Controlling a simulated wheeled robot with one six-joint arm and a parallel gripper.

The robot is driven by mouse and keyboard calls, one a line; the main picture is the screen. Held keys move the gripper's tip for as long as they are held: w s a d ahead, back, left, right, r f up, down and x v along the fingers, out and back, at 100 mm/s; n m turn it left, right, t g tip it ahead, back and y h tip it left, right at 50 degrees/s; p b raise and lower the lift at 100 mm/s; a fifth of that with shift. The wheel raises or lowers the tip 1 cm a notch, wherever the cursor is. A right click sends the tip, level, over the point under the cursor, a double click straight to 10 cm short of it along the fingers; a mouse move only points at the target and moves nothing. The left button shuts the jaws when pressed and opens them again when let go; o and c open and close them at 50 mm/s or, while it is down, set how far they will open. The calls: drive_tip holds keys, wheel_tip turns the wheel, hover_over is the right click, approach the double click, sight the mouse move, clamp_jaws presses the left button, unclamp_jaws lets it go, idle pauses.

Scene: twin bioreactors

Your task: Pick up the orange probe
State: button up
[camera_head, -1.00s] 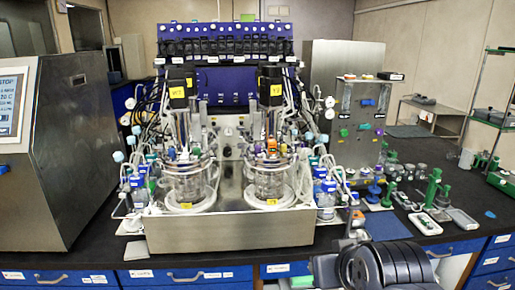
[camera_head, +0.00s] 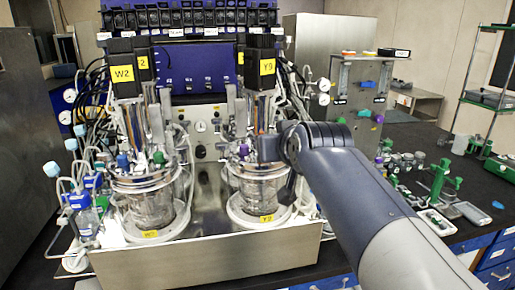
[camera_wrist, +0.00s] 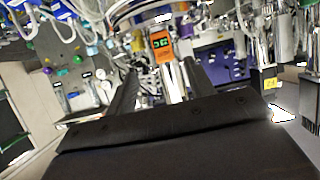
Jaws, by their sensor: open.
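The orange probe (camera_wrist: 162,45) shows in the wrist view, an orange block with a small dark display, above a bright metal shaft. My gripper (camera_wrist: 160,80) is open, its two dark fingers pointing toward the probe and lying on either side of the shaft in the picture. The probe appears between or just beyond the fingertips; I see no clear contact. In the head view my arm reaches to the right glass vessel (camera_head: 258,187), and my wrist hides the probe and the gripper's fingers there.
The left glass vessel (camera_head: 148,208) stands beside the right one on a steel base (camera_head: 195,265). Black motors with yellow labels (camera_head: 267,67) rise above the vessels. Tubes and cables crowd around both. A steel panel (camera_head: 352,100) stands at the right, with green stands (camera_head: 440,178) on the black bench.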

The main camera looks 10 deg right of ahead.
drive_tip(key=x, duration=0.2)
drive_tip(key=p+x, duration=0.1)
drive_tip(key=x, duration=0.1)
drive_tip(key=p+x, duration=0.1)
drive_tip(key=x, duration=0.1)
drive_tip(key=shift+w+a+r, duration=0.1)
drive_tip(key=shift+a+r, duration=0.1)
drive_tip(key=shift+a, duration=0.1)
drive_tip(key=shift+w+f, duration=0.25)
drive_tip(key=shift+w, duration=0.25)
drive_tip(key=c, duration=1.1)
clamp_jaws()
drive_tip(key=shift+r, duration=0.15)
